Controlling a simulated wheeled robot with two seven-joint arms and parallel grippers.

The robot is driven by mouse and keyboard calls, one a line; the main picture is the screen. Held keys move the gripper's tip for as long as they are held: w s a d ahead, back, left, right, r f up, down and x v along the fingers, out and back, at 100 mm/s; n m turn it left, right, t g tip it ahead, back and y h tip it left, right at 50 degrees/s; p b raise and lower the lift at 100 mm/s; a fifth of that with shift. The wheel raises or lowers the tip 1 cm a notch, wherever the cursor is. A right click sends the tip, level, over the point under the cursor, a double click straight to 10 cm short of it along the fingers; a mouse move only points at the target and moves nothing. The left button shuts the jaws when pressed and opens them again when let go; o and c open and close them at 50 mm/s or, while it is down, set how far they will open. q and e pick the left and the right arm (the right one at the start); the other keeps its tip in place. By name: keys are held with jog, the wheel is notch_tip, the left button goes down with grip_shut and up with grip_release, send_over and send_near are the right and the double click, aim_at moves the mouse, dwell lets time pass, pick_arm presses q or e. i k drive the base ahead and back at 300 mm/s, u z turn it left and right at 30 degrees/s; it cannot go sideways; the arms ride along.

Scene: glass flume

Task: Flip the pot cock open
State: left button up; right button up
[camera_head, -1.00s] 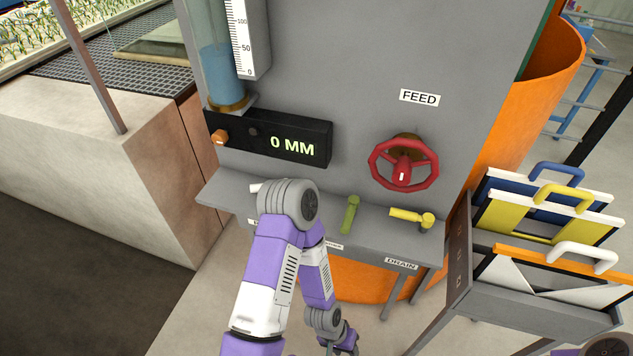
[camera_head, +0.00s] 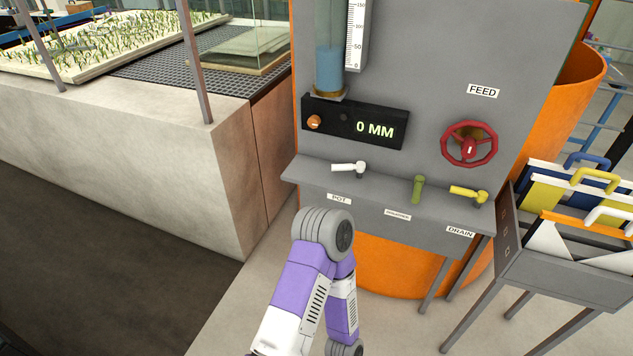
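The pot cock, a white lever cock (camera_head: 348,168), sits on the grey ledge behind the POT label (camera_head: 339,199). Its handle points left, lying along the ledge. It is in full view with nothing touching it. One of my purple and white arms (camera_head: 322,238) rises from the bottom edge, its grey joint below and in front of the ledge, apart from the cock. Neither of my grippers shows in the picture.
A green cock (camera_head: 417,190) and a yellow cock (camera_head: 468,194) by the DRAIN label stand farther right on the ledge. A red FEED wheel (camera_head: 469,144) and a black display (camera_head: 355,122) reading 0 MM are above. A rack (camera_head: 560,265) of panels stands right.

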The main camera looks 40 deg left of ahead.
aim_at(360, 166)
jog(key=u, duration=1.25)
